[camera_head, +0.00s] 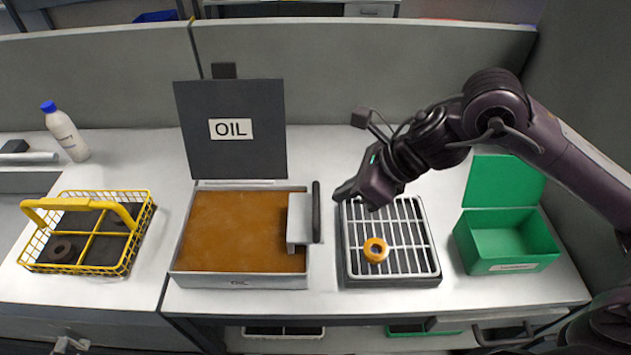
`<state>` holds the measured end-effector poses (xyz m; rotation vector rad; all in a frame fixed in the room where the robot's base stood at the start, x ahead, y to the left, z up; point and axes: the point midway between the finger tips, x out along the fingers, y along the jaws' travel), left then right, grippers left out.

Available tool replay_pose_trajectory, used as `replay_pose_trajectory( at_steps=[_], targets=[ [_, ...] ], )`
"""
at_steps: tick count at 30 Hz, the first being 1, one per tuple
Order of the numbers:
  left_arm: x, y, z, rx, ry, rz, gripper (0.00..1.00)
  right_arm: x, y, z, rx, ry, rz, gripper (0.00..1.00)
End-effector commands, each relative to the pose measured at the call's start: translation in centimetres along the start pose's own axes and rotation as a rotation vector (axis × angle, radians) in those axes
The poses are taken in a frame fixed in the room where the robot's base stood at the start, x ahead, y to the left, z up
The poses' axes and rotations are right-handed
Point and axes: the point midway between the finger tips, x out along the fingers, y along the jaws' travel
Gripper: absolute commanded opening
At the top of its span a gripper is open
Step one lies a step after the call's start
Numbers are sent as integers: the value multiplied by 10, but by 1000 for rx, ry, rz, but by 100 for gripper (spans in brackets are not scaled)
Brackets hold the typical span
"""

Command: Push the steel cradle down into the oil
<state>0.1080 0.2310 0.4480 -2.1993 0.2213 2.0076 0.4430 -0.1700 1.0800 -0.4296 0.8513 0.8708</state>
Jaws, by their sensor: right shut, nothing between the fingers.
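The oil bath (240,283) is a shallow grey tray filled with brown-orange oil (235,230). Its dark lid (230,160), labelled OIL, stands open behind it. The steel cradle (299,220) is a light grey piece with an upright black handle (316,212), at the right side of the bath. Its visible part stands above the oil surface; whether anything hangs below is hidden. My right gripper (345,192) is shut and empty, just right of the black handle, over the back left corner of the rack. My left gripper is not in view.
An orange ring (375,250) lies on the white wire rack (408,235). A green open box (505,240) stands at the right. A yellow wire basket (90,235) with dark rings and a white bottle (65,132) are at the left. Grey partitions close off the back.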

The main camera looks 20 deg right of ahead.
Motion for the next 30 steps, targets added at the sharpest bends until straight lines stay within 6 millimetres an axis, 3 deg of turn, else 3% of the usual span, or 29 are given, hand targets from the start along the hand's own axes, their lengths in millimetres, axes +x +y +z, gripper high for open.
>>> replay_pose_trajectory(
  at_steps=[6,12,30],
  targets=[
    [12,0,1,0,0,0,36,-37,-1,-2,-3,1,-7,0],
    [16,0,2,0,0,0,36,-61,0,-2,-2,0,-3,0],
    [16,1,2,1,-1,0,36,-66,1,-1,-1,0,0,0]
  ],
)
